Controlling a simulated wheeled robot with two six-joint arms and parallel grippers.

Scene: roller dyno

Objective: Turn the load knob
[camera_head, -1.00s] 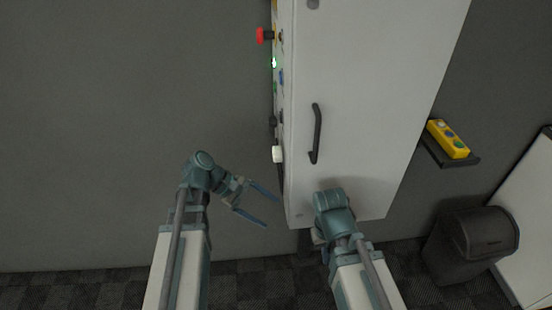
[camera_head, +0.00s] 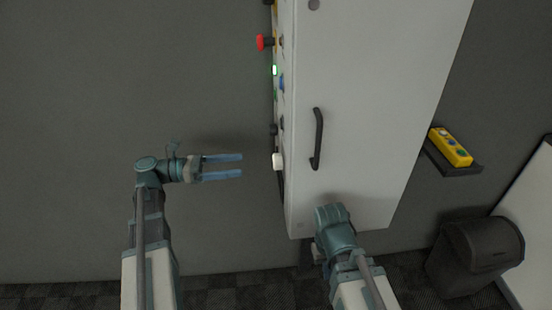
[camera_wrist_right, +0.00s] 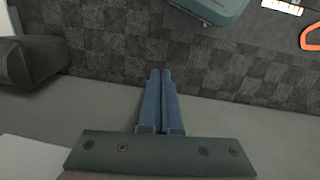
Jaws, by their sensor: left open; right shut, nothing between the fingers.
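A tall white cabinet (camera_head: 355,130) has controls along its narrow left side. A white knob (camera_head: 278,161) sticks out low on that side, with a dark knob (camera_head: 273,129) just above it. No label is readable, so I cannot tell which one is the load knob. My left gripper (camera_head: 241,166) is open and empty, its fingers pointing right at the white knob's height, with a gap between them in the picture. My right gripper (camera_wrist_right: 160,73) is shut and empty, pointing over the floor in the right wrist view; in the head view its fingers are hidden.
A red button (camera_head: 262,42) and a green light (camera_head: 275,70) sit higher on the panel. The cabinet has a black door handle (camera_head: 317,138). A yellow control box (camera_head: 450,146) rests on a shelf at right, above a dark bin (camera_head: 474,250). The wall at left is clear.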

